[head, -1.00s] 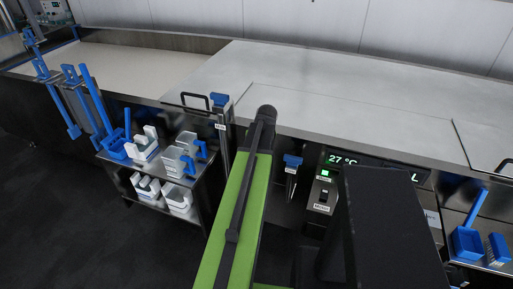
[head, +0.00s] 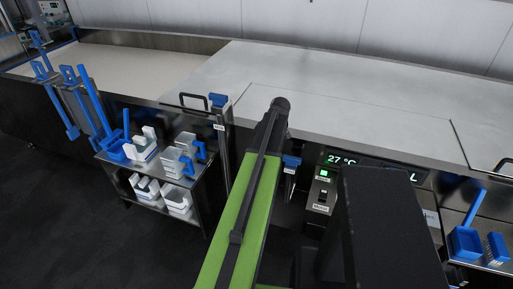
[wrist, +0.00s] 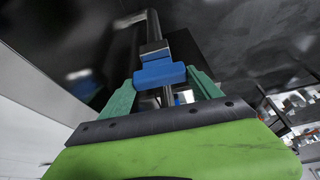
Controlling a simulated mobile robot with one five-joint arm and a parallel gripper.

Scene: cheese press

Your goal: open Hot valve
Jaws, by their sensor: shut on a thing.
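In the wrist view, my gripper (wrist: 162,80) has its two green fingers on either side of a blue valve handle (wrist: 158,73) and is shut on it. The handle sits on a dark metal pipe (wrist: 152,28). In the head view my green arm hides the gripper.
A control panel with a green 27 °C display (head: 342,159) and a lit green button stands right of my arm. A shelf cart (head: 198,193) with white and blue moulds is at the left. The grey counter (head: 330,95) is clear. A blue tub (head: 466,243) is at the right.

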